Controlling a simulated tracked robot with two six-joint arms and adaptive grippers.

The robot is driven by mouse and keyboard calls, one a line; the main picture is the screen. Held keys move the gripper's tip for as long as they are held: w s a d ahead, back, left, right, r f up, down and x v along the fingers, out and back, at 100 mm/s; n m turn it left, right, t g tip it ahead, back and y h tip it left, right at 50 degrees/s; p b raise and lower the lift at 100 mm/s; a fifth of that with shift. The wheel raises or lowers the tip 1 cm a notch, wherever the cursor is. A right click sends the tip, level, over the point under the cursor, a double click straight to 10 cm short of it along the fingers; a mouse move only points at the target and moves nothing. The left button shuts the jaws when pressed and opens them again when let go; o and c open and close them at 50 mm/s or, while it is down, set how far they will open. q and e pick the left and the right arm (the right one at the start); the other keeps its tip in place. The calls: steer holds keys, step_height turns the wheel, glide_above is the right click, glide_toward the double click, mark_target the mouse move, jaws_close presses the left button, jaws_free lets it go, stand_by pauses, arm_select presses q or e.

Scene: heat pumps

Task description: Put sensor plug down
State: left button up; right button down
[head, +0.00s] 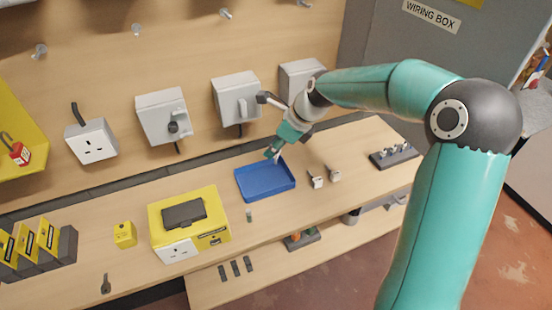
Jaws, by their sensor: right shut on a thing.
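My right gripper (274,152) points down at the back edge of the blue tray (266,196), its fingers low over the tray's back right part. It is shut on the sensor plug, which is mostly hidden by the fingers; only a small pale bit shows beside them. I cannot tell whether the plug touches the tray. The visible tray floor looks empty. My left gripper is not in view.
A yellow box with a white socket (178,251) stands left of the tray. Two small pale parts (317,181) stand to its right, and a dark rack (393,156) lies farther right. Grey switch boxes (163,115) hang on the wall behind. A small grey-green piece (249,215) lies in front.

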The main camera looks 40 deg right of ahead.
steer(key=shift+f, duration=2.6)
steer(key=shift+f, duration=0.1)
steer(key=c, duration=0.9)
jaws_free()
